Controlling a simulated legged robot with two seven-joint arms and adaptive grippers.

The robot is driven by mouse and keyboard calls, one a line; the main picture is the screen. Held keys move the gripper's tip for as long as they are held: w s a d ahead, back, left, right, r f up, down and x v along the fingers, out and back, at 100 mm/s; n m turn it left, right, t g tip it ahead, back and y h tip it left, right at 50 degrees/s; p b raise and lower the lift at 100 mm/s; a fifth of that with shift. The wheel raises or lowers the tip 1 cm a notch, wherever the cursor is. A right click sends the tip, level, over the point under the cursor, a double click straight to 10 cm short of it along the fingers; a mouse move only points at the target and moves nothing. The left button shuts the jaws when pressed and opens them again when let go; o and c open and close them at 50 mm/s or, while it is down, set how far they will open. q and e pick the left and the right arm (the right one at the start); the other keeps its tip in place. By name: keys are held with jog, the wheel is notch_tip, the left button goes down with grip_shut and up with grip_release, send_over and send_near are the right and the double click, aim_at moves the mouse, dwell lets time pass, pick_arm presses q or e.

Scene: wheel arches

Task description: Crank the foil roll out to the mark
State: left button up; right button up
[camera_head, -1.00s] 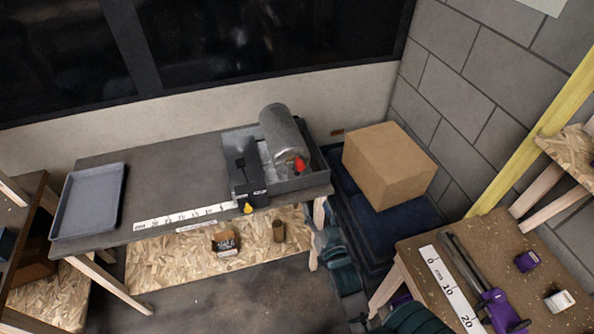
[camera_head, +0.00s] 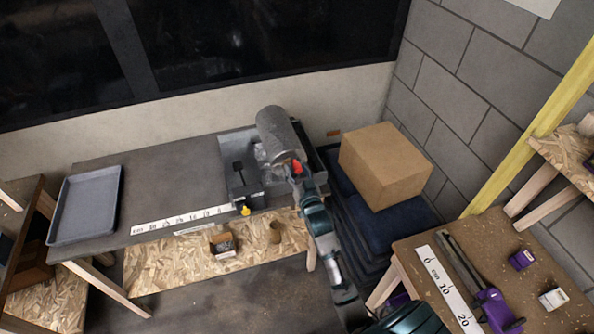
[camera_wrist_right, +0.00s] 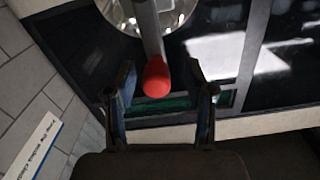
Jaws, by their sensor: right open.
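The foil roll (camera_head: 279,132) is a grey cylinder in a dark dispenser (camera_head: 239,188) at the right end of the bench. Its crank has a red knob (camera_head: 297,168). The knob also shows in the right wrist view (camera_wrist_right: 156,78), on a grey crank arm (camera_wrist_right: 149,30). My right gripper (camera_head: 300,176) is at the knob. In the right wrist view its two fingers (camera_wrist_right: 160,85) are open, one on each side of the knob, with gaps visible. A white ruler strip (camera_head: 180,219) runs along the bench's front edge, with a yellow piece (camera_head: 246,210) near its right end. My left gripper is not visible.
A grey tray (camera_head: 86,205) lies at the bench's left end. A cardboard box (camera_head: 385,165) stands right of the dispenser. A side table (camera_head: 520,285) at lower right holds a purple clamp (camera_head: 492,305) and small boxes. The bench middle is clear.

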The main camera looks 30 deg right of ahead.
jog(key=shift+d+f, duration=0.1)
jog(key=shift+d, duration=0.2)
grip_shut()
jog(key=shift+d, duration=0.1)
